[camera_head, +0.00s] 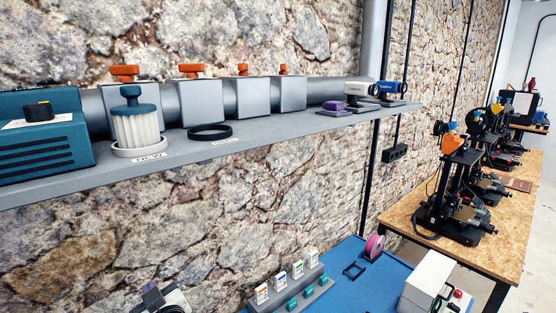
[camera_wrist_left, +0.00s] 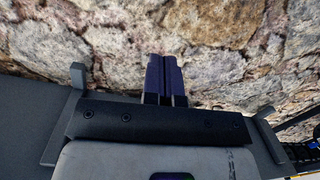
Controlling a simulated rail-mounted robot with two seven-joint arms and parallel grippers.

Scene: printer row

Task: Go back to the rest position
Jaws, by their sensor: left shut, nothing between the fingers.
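My left gripper (camera_head: 160,297) is at the bottom edge of the head view, left of the middle, in front of the stone wall and below the grey shelf. Only its end and a bit of the wrist show there. In the left wrist view its two dark fingers (camera_wrist_left: 164,78) are together, with nothing between them. They point at the stone wall (camera_wrist_left: 225,45). My right gripper is in neither view.
Above my left gripper, the grey shelf (camera_head: 290,131) carries a teal box (camera_head: 45,145), a white ribbed filter (camera_head: 136,129) and a black ring (camera_head: 210,132). Right of it is a blue table (camera_head: 345,287) with a grey rack (camera_head: 298,291). Printers (camera_head: 460,190) stand farther right.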

